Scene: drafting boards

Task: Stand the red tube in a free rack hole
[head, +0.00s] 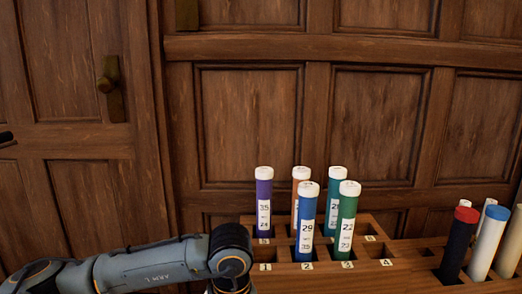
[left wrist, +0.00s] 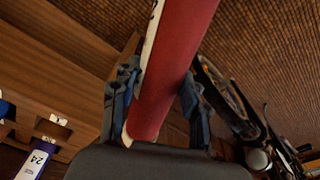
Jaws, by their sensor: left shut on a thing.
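In the left wrist view my left gripper (left wrist: 160,100) is shut on the red tube (left wrist: 178,55), with a finger on each side of it. The tube has a white label strip along its left side and runs out of the top of the view. In the head view the red tube and my left gripper are out of sight; only my left arm shows at the lower left. The wooden rack (head: 330,280) has columns marked 1 to 4. Front holes 1 (head: 264,254) and 4 (head: 376,250) look empty, as does back hole 4 (head: 370,238).
A purple tube (head: 264,205), an orange tube (head: 298,193), a blue tube (head: 307,225), a teal tube (head: 335,205) and a green tube (head: 347,220) stand in the rack. Dark and white tubes (head: 488,245) stand at the right. A panelled wooden wall (head: 250,120) rises behind.

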